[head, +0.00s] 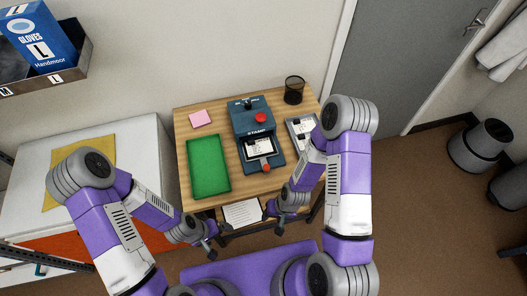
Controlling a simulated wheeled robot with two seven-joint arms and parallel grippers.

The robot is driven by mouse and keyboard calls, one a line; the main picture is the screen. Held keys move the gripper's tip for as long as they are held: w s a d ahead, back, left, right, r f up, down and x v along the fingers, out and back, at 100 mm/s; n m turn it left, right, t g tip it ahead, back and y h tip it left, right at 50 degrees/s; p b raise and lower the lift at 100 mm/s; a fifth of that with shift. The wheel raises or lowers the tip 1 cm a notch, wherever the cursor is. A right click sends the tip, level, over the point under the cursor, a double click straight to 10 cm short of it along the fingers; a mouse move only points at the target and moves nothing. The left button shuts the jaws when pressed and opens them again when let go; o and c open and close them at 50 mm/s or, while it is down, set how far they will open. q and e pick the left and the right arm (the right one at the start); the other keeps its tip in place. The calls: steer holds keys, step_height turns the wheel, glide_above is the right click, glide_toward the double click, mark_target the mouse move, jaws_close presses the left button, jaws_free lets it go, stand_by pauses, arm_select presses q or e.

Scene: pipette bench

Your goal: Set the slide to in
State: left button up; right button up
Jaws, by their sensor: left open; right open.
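A dark teal stamp machine (246,122) stands on the wooden table, with a red button on top. Its slide (277,160) sticks out at the front, with a white card (259,146) on it and a red knob (266,168) at its near end. My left gripper (210,253) is open and empty in front of the table, near its left front corner. My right gripper (280,229) is open and empty by the table's front edge, below and apart from the red knob.
A green tray (209,191) lies left of the machine, and a pink note pad (200,118) is behind it. A grey tray with cards (301,130) is to the right, partly behind my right arm. A black mesh cup (294,90) stands at the back right. A paper sheet (242,212) is at the front.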

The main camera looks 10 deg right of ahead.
step_height(320, 180, up, 7)
steer(key=w+p, duration=0.2)
steer(key=p, duration=0.3)
step_height(320, 180, up, 14)
steer(key=m+h+p, duration=0.3)
steer(key=m+p, duration=0.1)
steer(key=m, duration=0.1)
glide_above(267, 167)
steer(key=shift+f, duration=0.15)
step_height(267, 167, down, 7)
steer(key=shift+f, duration=0.1)
arm_select(q)
step_height(267, 167, up, 11)
steer(key=shift+f, duration=0.2)
arm_select(e)
jaws_close()
